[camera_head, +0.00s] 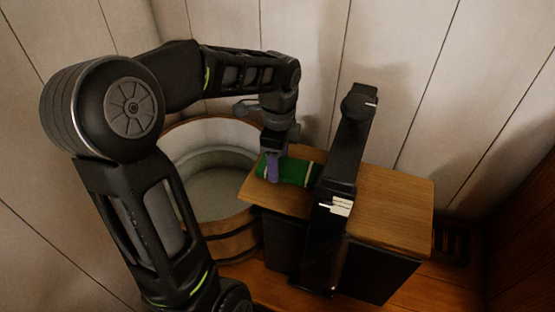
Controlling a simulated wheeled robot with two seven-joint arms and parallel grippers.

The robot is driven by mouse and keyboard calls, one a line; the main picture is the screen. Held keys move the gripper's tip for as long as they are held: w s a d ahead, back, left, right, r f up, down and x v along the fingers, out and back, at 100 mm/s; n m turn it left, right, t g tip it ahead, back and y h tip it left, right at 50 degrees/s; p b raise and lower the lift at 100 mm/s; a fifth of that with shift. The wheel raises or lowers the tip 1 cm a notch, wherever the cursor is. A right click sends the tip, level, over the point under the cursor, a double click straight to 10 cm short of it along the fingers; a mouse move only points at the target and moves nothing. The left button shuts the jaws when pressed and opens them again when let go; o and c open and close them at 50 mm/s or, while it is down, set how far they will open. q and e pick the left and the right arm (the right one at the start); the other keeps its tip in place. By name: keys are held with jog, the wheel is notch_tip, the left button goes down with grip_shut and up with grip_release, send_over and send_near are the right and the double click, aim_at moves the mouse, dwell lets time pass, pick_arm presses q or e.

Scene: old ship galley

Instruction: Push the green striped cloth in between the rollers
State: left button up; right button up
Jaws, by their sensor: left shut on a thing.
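The green striped cloth (296,173) lies on the wooden top of a small cabinet. It is green with pale stripes. Its right end meets the black upright frame (345,155), which seems to be the roller press; the rollers themselves are hidden from this angle. My left gripper (273,172) points down at the left end of the cloth and is shut on it, just left of the frame. I cannot tell whether the cloth's right end is between the rollers. My right gripper is not in view.
A round wooden tub (213,195) with a pale inside stands left of the cabinet. The wooden top (395,215) right of the black frame is clear. Plank walls (420,90) close off the back. A dark slatted thing (450,243) is at the lower right.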

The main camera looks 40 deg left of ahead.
aim_at(292, 169)
pick_arm(q)
jog(key=shift+w+d, duration=0.2)
jog(key=shift+d, duration=0.3)
jog(key=shift+d, duration=0.3)
jog(key=shift+w+d, duration=0.1)
jog(key=shift+d, duration=0.05)
jog(key=shift+w+d, duration=0.2)
jog(key=shift+d, duration=0.55)
jog(key=o, duration=1.6)
jog(key=shift+a, duration=0.1)
jog(key=shift+r, duration=0.1)
